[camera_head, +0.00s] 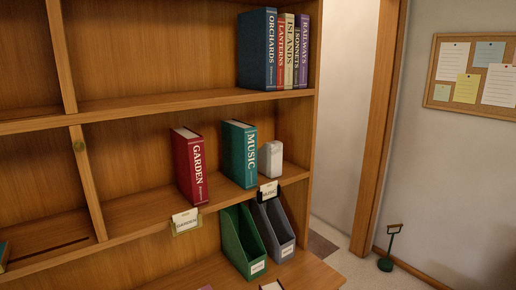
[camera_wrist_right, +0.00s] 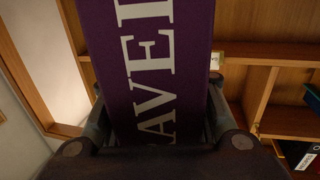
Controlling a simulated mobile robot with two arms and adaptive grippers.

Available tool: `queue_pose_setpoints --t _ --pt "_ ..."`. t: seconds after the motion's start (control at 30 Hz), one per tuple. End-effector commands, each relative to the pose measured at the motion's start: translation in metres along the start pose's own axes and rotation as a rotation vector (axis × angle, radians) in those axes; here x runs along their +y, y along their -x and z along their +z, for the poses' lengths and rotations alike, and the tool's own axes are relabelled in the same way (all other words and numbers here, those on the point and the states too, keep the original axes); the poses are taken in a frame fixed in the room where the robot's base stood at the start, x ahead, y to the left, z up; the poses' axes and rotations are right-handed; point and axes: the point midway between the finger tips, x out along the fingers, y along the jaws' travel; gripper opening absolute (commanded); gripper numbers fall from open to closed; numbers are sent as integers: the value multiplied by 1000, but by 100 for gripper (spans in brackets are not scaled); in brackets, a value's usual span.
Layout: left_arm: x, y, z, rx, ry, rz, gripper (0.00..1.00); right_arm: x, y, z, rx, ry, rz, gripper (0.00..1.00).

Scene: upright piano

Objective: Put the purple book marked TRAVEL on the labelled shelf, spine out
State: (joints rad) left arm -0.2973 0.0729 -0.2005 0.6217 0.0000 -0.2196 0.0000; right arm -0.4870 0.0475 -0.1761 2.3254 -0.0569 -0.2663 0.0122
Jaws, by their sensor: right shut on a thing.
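The purple book (camera_wrist_right: 112,60) fills the middle of the right wrist view, its spine turned to the camera with large white letters, partly cut off, reading "AVEL". My right gripper (camera_wrist_right: 155,115) is shut on it, one finger at each side. In the head view, the bookcase's middle shelf (camera_head: 145,205) bears a red GARDEN book (camera_head: 191,168) and a teal MUSIC book (camera_head: 240,154), both upright. A GARDEN label (camera_head: 185,221) and a MUSIC label (camera_head: 268,192) hang on its front edge. I see no TRAVEL label. My left gripper is not in view.
The upper shelf holds several upright books (camera_head: 278,50) at its right end. A white object (camera_head: 270,158) stands right of MUSIC. Green (camera_head: 241,242) and grey (camera_head: 275,228) file holders stand below. The middle shelf has free room left of GARDEN. A small purple edge (camera_head: 206,287) shows at the bottom.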

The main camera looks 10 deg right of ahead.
Motion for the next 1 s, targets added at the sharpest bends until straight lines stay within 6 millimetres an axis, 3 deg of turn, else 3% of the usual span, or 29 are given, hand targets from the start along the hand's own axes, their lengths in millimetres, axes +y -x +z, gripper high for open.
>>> queue_pose_setpoints --t 0.03,0.27,0.5,0.8,1.0 --pt "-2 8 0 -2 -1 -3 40 -4 -14 -17 14 4 -26 0" --pt "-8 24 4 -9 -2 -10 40 -15 -70 -54 12 7 -124 0" --pt "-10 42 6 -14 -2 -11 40 -18 -126 -104 12 6 -204 0" --pt "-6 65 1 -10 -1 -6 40 -3 -191 -188 10 5 -254 0" --pt "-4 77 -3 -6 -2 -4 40 17 -221 -245 9 4 -251 0"
